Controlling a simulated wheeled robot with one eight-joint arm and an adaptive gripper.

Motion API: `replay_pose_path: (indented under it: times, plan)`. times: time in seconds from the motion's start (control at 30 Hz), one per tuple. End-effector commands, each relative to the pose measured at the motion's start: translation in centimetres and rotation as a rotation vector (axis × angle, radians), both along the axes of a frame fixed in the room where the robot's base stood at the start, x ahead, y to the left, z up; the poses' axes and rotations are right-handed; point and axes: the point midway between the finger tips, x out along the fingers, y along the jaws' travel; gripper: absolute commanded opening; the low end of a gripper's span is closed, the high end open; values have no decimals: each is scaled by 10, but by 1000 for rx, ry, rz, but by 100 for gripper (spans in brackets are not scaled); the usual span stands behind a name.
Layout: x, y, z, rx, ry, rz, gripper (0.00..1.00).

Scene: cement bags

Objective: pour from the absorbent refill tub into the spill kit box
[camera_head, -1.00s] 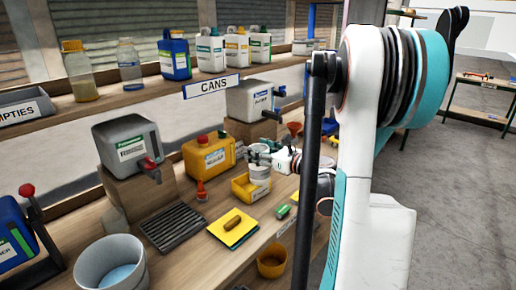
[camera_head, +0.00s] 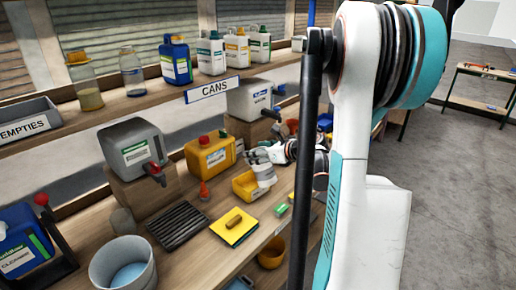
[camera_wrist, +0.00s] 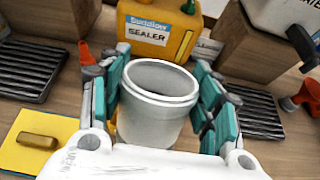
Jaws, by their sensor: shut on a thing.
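The white tub, which I take as the absorbent refill tub (camera_head: 264,176), is held in my gripper (camera_head: 262,158) and leans with its mouth toward the upper left. It also shows in the wrist view (camera_wrist: 152,123), between the teal finger pads of my gripper (camera_wrist: 163,82); no contents are visible inside its mouth.
A yellow sealer can (camera_head: 210,155) stands behind the box. A yellow pad with a brown block (camera_head: 233,228), a dark grate (camera_head: 178,224) and a grey bucket (camera_head: 122,268) lie to the left. A grey dispenser (camera_head: 250,98) stands behind.

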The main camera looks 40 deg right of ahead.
Motion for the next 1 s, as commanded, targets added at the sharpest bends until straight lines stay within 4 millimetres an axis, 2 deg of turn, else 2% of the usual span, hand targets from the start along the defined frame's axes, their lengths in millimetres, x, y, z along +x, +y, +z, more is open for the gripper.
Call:
replay_pose_path:
  times: [0.17, 0.8, 1.0]
  plan:
    - [1, 0, 4, -7, 67, 1, 10]
    - [14, 2, -44, -39, 528, 4, 10]
    - [15, 1, -54, -46, 622, 3, 10]
